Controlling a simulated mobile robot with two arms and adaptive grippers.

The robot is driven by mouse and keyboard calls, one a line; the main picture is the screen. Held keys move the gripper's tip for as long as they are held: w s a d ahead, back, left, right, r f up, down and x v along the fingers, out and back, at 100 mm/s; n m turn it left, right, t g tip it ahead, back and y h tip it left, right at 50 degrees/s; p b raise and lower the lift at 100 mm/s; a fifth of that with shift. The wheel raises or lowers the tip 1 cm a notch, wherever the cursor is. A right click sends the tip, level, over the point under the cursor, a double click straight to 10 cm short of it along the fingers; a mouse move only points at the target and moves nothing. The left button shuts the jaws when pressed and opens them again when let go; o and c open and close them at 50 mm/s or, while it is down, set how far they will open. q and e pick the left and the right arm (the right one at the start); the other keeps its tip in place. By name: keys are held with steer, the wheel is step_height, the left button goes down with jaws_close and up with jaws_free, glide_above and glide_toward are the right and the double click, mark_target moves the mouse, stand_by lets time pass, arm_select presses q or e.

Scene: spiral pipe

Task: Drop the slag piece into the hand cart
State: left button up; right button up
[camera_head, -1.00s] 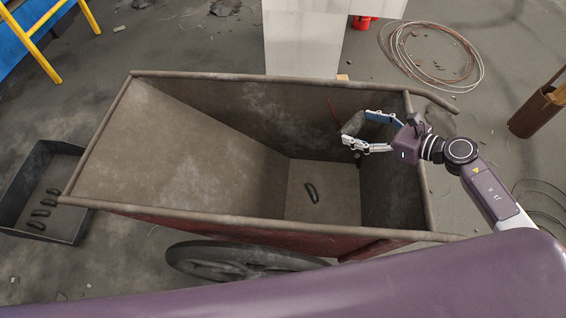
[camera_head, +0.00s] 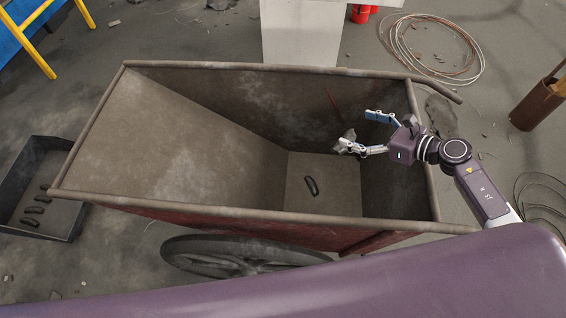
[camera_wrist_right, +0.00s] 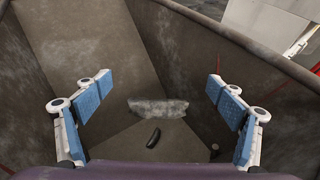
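The slag piece (camera_head: 348,136), a grey rough lump, is inside the hand cart's outline near the lower fingertip of my right gripper (camera_head: 355,130). In the right wrist view the slag piece (camera_wrist_right: 158,108) is beyond the fingers, apart from both, and looks to be in the air above the cart floor. My right gripper (camera_wrist_right: 160,85) is open, its blue pads wide apart, over the cart's right end. The hand cart (camera_head: 200,140) is a deep brown metal tub with a rounded rim (camera_head: 250,68). My left gripper is not in view.
A small dark curved piece (camera_head: 312,185) lies on the cart floor. A dark tray (camera_head: 62,218) with several similar pieces stands left of the cart. A wheel (camera_head: 240,257) is at the cart's front side. Coiled wire (camera_head: 432,76) lies behind right.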

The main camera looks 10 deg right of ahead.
steer(key=shift+o, duration=0.6)
steer(key=v, duration=1.2)
steer(key=shift+s, duration=0.1)
